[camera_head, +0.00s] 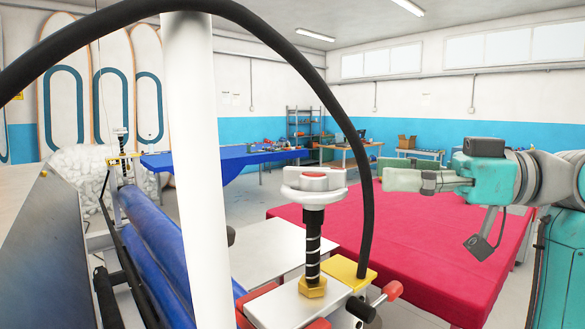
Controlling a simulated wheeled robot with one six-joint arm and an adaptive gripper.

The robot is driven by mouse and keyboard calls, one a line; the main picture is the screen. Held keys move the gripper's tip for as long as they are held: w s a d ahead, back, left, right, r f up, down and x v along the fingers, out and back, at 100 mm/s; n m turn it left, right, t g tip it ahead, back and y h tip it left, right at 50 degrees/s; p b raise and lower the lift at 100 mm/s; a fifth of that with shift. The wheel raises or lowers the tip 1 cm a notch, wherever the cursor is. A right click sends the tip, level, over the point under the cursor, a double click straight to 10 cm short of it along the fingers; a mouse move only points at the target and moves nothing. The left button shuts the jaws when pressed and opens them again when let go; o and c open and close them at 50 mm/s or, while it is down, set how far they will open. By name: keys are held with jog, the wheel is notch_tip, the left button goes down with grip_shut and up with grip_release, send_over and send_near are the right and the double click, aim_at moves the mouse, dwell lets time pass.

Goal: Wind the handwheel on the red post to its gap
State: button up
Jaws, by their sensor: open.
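A white handwheel (314,186) with a red centre cap sits on top of a near post (313,245). The post is dark with pale spiral bands, not plainly red, and rises from a brass hex nut (313,286). The wheel has rounded lobes; I cannot make out a marked gap. My gripper (390,179) comes in from the right at about the wheel's height in the picture. It is open, its pale green pads pointing left toward the wheel. It appears apart from the wheel, with the black hose between them in the picture.
A thick black hose (300,85) arches over the wheel down to a yellow block (350,272). A white column (192,150) stands left. A smaller handwheel (121,132) is farther back.

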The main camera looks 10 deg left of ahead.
aim_at(314, 168)
jog(key=a, duration=1)
jog(key=shift+w+a, duration=0.15)
jog(key=shift+a, duration=0.05)
jog(key=c, duration=1.2)
